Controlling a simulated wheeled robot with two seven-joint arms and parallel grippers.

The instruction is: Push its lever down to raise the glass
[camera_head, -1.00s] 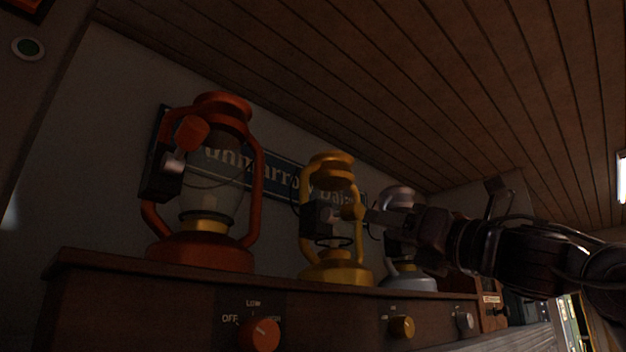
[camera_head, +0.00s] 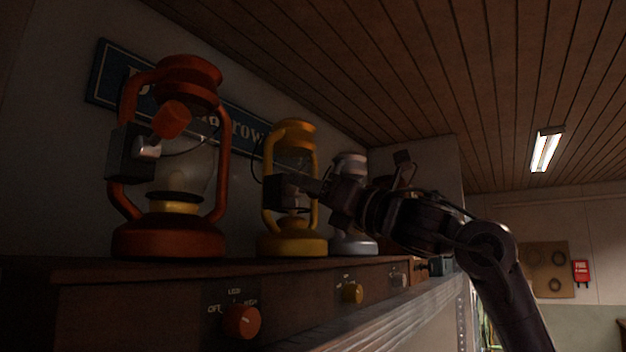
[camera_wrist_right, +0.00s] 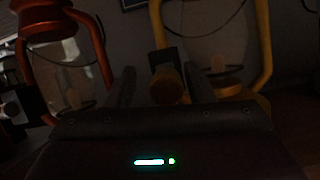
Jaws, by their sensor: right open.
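The yellow lantern (camera_head: 292,246) stands between a red lantern (camera_head: 168,240) and a grey lantern (camera_head: 352,245) on a wooden shelf. In the right wrist view, the yellow lantern's frame (camera_wrist_right: 262,45) rises behind my gripper. Its lever's round yellow knob (camera_wrist_right: 167,86) shows between the two fingers of my right gripper (camera_wrist_right: 161,88), which is open. I cannot tell if a finger touches the knob. In the head view, my right gripper (camera_head: 308,187) reaches from the right to the yellow lantern and covers its lever. The lantern's glass is dim. My left gripper is out of view.
The red lantern's lever has a red knob (camera_head: 172,119), raised beside its black box. The wooden shelf front (camera_head: 150,310) carries an orange dial (camera_head: 242,321) and a yellow dial (camera_head: 352,292). A blue sign (camera_head: 110,78) hangs behind the lanterns.

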